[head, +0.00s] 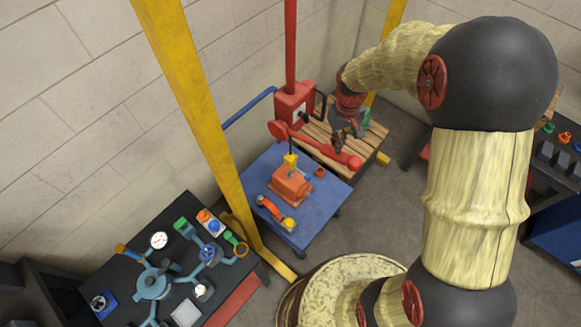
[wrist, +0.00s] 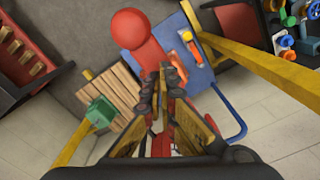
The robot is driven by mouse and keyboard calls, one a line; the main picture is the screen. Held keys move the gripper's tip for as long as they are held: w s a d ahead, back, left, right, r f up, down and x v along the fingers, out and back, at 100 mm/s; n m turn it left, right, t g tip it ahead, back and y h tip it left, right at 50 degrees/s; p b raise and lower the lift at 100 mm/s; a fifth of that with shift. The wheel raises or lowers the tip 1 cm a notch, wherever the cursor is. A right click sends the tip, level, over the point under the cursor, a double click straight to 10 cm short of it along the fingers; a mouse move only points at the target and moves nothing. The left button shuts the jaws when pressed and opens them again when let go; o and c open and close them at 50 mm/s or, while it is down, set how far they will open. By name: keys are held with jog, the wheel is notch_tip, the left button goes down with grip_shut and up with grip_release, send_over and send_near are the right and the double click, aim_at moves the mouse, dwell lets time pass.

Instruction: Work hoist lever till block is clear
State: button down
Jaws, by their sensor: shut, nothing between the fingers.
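The hoist (head: 293,103) is a red housing on a red post. Its red lever (head: 318,148) slopes down to the right and ends in a red ball knob (head: 355,162). The knob also shows large in the wrist view (wrist: 128,28). An orange block (head: 292,188) rests on a blue cart (head: 328,197), with a yellow hook (head: 290,163) on a dark line just above it; I cannot tell whether they are joined. My gripper (head: 339,146) is shut and empty, close beside the lever near its knob end. In the wrist view its fingertips (wrist: 169,70) overlap the lever; contact is unclear.
A wooden pallet (head: 376,137) lies behind the cart, with a green thing (wrist: 100,111) at its side. Yellow posts (head: 195,100) stand left and behind. A black bench with blue valves (head: 152,283) is at lower left. Grey floor (head: 385,205) is open right of the cart.

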dwell(0.5)
notch_tip(320, 180, up, 7)
jog(key=p, duration=0.4)
dwell(0.6)
jog(key=s+f+m+t+b, duration=0.1)
jog(key=s+f+t+b, duration=0.1)
jog(key=s+b, duration=0.8)
jog(key=s+f+m+t+b, duration=0.2)
jog(key=s+b, duration=0.9)
jog(key=b, duration=0.6)
jog(key=shift+s+f+t, duration=0.2)
jog(key=shift+f+t, duration=0.3)
jog(key=shift+t, duration=0.3)
